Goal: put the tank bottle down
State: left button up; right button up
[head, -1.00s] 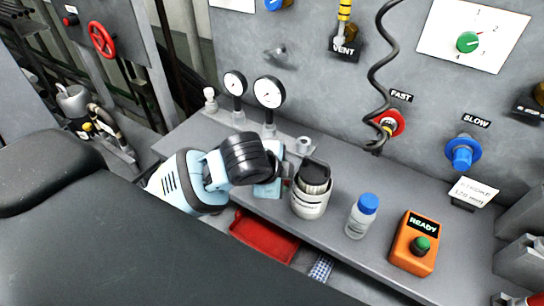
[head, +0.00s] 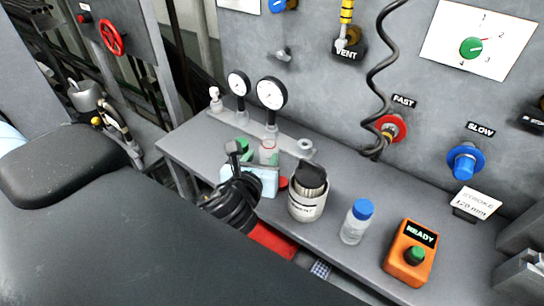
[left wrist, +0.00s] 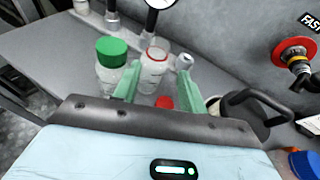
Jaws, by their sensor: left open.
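Three bottles show, and none has a label I can read as tank. A clear uncapped bottle with a red ring (head: 268,154) stands upright on the grey bench. In the left wrist view this bottle (left wrist: 153,68) is seen between and beyond the fingers of my open left gripper (left wrist: 158,80); I cannot tell if they touch it. A green-capped bottle (left wrist: 111,60) stands just left of it, outside the fingers. A blue-capped bottle (head: 356,222) stands farther right. In the head view my left gripper (head: 258,175) partly hides the first two. My right gripper is not in view.
A red cap (head: 282,183) lies by the gripper. A white container with a dark insert (head: 308,192) stands close right. Two gauges (head: 270,94) rise behind. An orange READY box (head: 410,253) is at right. A red tray (head: 270,241) is below the bench edge.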

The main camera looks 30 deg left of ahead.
aim_at(267, 145)
pick_arm(q)
jog(key=shift+a+r, duration=0.1)
jog(key=shift+a, duration=0.05)
jog(key=shift+x, duration=3.85)
jog(key=shift+a, duration=0.1)
grip_shut()
